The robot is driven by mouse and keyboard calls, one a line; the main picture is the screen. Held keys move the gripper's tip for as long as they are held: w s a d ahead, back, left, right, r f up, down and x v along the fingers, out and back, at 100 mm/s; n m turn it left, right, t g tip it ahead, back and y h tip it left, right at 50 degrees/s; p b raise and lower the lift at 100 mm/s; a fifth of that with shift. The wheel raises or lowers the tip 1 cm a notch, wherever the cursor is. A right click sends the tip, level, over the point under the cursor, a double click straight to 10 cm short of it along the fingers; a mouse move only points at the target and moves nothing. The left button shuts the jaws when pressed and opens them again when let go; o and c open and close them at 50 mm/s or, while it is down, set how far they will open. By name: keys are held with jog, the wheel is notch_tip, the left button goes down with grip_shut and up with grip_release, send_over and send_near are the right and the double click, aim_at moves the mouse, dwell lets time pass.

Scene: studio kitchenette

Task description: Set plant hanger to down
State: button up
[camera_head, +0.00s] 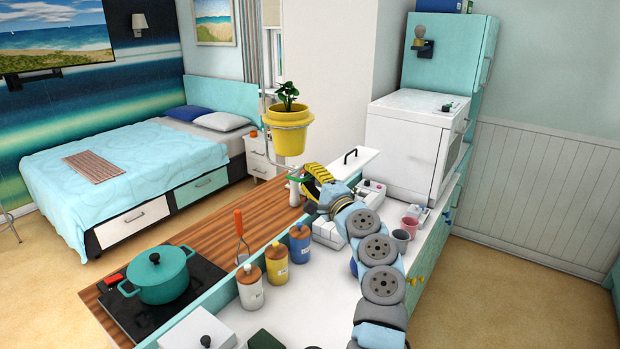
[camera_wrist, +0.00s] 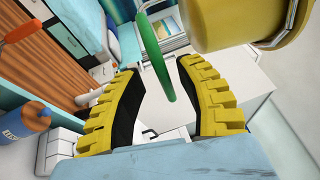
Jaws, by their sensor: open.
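The plant hanger holds a yellow pot (camera_head: 289,138) with a green plant (camera_head: 287,97), raised above the wooden counter. The pot also shows at the top right of the wrist view (camera_wrist: 215,22). A green handle (camera_wrist: 153,55) hangs below the pot and appears between my fingers, with gaps on both sides. My gripper (camera_wrist: 158,68) has yellow ribbed fingers with black pads, open and holding nothing. In the head view my gripper (camera_head: 308,180) is just below and right of the pot, beside the handle. Its fingertips are partly hard to make out there.
Several lidded canisters, including a blue one (camera_head: 299,243), stand near my arm. An orange-handled utensil (camera_head: 239,225) stands upright on the wooden counter (camera_head: 225,232). A teal pot (camera_head: 160,276) sits on the black hob. A white appliance (camera_head: 405,130) stands behind right.

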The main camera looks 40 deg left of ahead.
jog(key=v, duration=1.2)
dwell(0.5)
jog(key=shift+w+f, duration=0.1)
